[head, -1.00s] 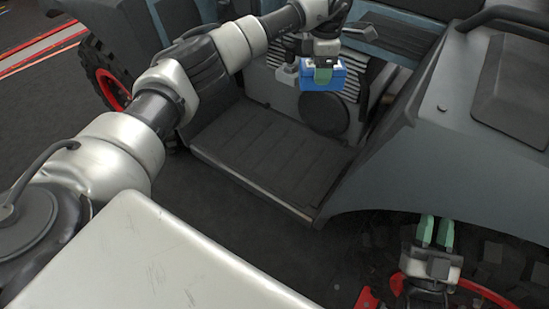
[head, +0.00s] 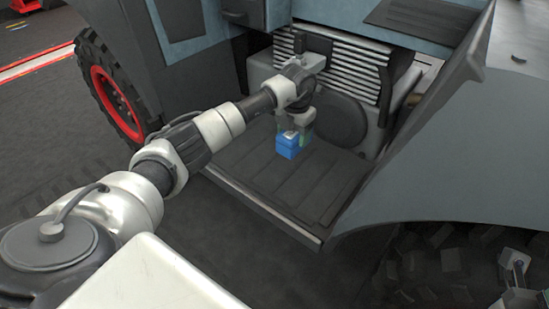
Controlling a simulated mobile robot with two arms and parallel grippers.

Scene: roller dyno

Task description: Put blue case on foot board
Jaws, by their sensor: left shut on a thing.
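The blue case (head: 287,148) is a small blue box at the middle of the head view. My left gripper (head: 304,134) is shut on it from above, with the wrist over its right side. The case is low over the foot board (head: 308,196), a dark ribbed floor panel of the vehicle, near its back left part. I cannot tell whether the underside of the case touches the board.
A slatted panel (head: 345,66) and a dark round cover (head: 338,121) stand behind the board. A fender (head: 455,150) and big tyre (head: 440,265) bound the right. A red-rimmed wheel (head: 117,103) is at left. The board's front right is bare.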

